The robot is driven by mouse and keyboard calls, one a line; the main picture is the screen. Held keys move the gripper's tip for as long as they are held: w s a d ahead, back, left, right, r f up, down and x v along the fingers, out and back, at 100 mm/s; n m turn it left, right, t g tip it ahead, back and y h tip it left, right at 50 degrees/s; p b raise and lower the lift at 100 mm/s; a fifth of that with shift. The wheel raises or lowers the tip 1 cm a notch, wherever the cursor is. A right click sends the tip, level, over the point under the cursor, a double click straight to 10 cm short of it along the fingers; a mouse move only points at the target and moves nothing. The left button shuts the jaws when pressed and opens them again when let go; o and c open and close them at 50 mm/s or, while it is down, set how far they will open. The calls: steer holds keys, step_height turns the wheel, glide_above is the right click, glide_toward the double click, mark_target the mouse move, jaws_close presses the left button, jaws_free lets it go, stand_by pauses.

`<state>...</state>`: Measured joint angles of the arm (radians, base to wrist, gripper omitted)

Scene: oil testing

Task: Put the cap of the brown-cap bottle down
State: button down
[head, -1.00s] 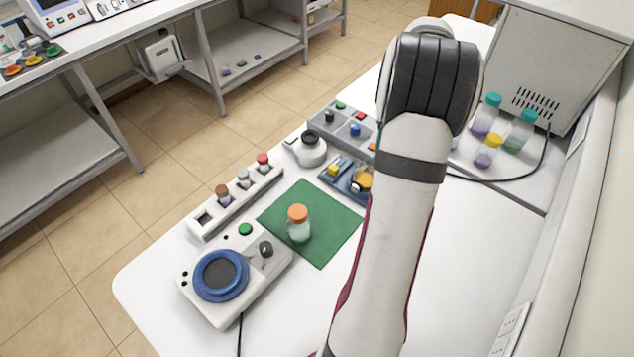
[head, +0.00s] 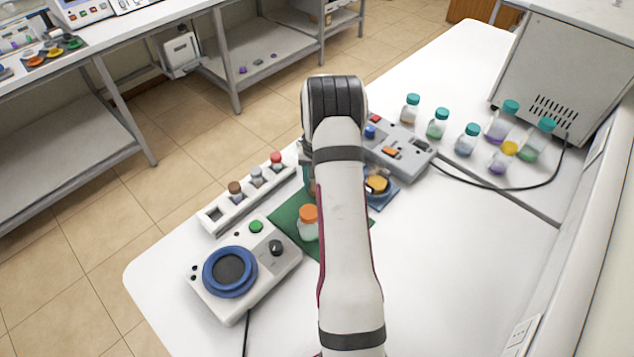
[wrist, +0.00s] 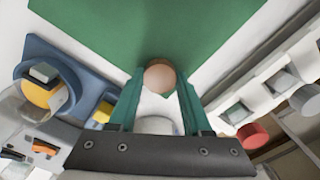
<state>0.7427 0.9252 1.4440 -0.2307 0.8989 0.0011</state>
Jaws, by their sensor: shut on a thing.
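My gripper (wrist: 159,84) is shut on a round brown cap (wrist: 160,75), which sits between the teal fingertips in the wrist view. In the head view my gripper (head: 308,172) hangs over the back part of the green mat (head: 286,218), mostly hidden by my arm. A clear bottle with an orange-brown cap (head: 309,215) stands upright on the mat, in front of the gripper. I cannot tell whether the held cap has a bottle under it or touches the mat.
A white rack (head: 215,217) with brown, grey and red caps stands left of the mat. A device with a blue dial (head: 229,270) is in front. A grey button box (head: 412,150) and several capped bottles stand at the back right. The right table area is clear.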

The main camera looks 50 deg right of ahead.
steer(key=shift+f, duration=0.15)
steer(key=shift+c, duration=1.7)
jaws_free()
steer(key=shift+f, duration=0.1)
step_height(320, 180, up, 12)
steer(key=s+a+r+n, duration=0.15)
steer(key=a+r, duration=0.35)
steer(key=a, duration=0.5)
steer(key=s+a+r+n, duration=0.1)
steer(key=s+a+r, duration=0.1)
steer(key=a+r, duration=0.5)
steer(key=s+a+f+n+y, duration=0.1)
steer(key=s+a+f+n, duration=0.2)
steer(key=s+a, duration=1.5)
steer(key=shift+s+a+y, duration=0.25)
steer(key=shift+s+y, duration=0.1)
steer(key=shift+y, duration=0.05)
